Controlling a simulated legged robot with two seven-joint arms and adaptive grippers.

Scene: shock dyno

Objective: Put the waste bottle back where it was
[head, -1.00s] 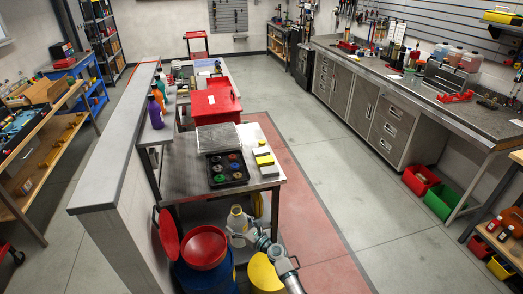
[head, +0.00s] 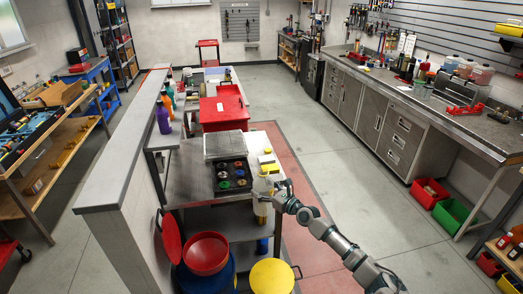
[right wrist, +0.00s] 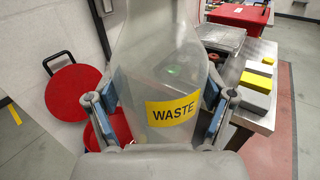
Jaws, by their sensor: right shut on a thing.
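The waste bottle (right wrist: 160,75) is a clear, translucent bottle with a yellow WASTE label, upright and large in the right wrist view. My right gripper (right wrist: 160,110) is shut on it, with blue-padded fingers on both sides. In the head view my right gripper (head: 272,190) is at the front right corner of the steel bench (head: 190,187), around tabletop height. The bottle (head: 261,205) is small and partly hidden by the gripper there. I cannot tell whether it touches the bench. My left gripper is not in view.
The bench holds a black tray of coloured round parts (head: 231,176), a grey mesh block (head: 225,144) and a red toolbox (head: 223,110). Below in front stand a red funnel (head: 206,253) on a blue drum and a yellow-lidded drum (head: 271,277).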

